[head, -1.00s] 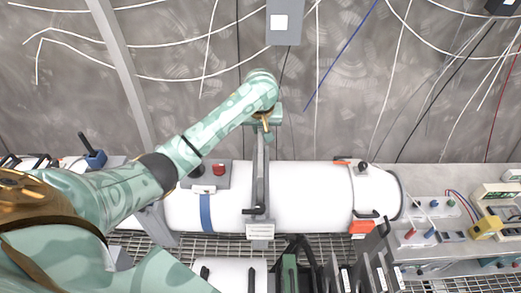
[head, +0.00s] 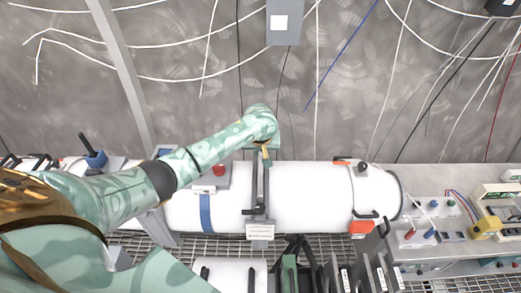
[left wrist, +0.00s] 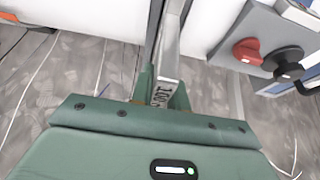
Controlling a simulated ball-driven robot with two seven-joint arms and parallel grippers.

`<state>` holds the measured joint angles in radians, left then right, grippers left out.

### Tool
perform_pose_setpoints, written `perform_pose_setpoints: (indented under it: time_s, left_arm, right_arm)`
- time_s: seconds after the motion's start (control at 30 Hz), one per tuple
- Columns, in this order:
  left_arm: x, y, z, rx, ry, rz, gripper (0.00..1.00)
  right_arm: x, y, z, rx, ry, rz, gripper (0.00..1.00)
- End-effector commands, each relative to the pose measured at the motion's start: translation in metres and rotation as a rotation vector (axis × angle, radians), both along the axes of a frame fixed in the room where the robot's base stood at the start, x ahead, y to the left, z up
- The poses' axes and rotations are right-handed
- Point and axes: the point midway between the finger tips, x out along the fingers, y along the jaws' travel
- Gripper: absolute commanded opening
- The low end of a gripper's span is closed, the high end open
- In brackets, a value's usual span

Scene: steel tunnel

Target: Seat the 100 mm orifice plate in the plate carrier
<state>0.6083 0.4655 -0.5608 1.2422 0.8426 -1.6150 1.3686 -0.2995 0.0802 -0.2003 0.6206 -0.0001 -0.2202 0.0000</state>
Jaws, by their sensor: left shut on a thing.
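My left gripper (head: 264,152) is above the white pipe, shut on a grey bar-like handle. In the left wrist view the fingers (left wrist: 163,88) close on this handle, marked "100", of the orifice plate (left wrist: 163,97). The plate's grey upright part also shows in the head view (head: 262,180), below the gripper and in line with the plate carrier. The carrier (head: 259,213) is a grey slotted fitting across the pipe, with a black lever and a white label in front. The plate's lower end is hidden, so I cannot tell how deep it sits. My right gripper is not in view.
The white pipe (head: 310,195) runs left to right. A grey box with a red knob (head: 219,170) stands left of the carrier. Several upright dark plates (head: 372,273) stand at the front. A bench with instruments (head: 440,222) is at the right. Cables hang on the steel wall.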

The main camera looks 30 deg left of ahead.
Motion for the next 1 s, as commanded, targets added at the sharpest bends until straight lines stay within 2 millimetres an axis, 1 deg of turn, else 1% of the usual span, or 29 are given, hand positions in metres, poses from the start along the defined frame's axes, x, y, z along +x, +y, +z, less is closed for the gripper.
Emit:
perform_pose_setpoints:
  time_s: [0.07, 0.57, 0.6, 0.63, 0.67, 0.9, 1.0]
  left_arm:
    - [0.001, 0.0, 0.001, 0.0, -0.002, 0.001, 0.0]
    - [0.001, 0.0, -0.011, 0.001, -0.002, 0.0, 0.0]
    - [0.0, 0.0, -0.012, 0.0, 0.001, 0.0, 0.25]
    - [0.0, 0.0, -0.012, 0.0, 0.001, 0.0, 0.33]
    - [0.0, 0.0, -0.012, 0.0, 0.001, 0.0, 0.38]
    - [0.0, 0.0, -0.011, 0.0, 0.0, 0.0, 0.38]
    - [0.001, 0.0, -0.007, 0.0, -0.002, 0.0, 0.38]
  right_arm:
    - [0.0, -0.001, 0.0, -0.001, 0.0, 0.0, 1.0]
    - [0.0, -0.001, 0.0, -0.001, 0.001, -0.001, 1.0]
    - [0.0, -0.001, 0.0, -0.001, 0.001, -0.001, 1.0]
    - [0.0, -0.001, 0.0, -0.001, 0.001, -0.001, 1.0]
    - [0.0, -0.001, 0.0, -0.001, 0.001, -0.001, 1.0]
    - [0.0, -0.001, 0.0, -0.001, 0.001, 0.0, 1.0]
    - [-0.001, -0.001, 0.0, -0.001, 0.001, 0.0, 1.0]
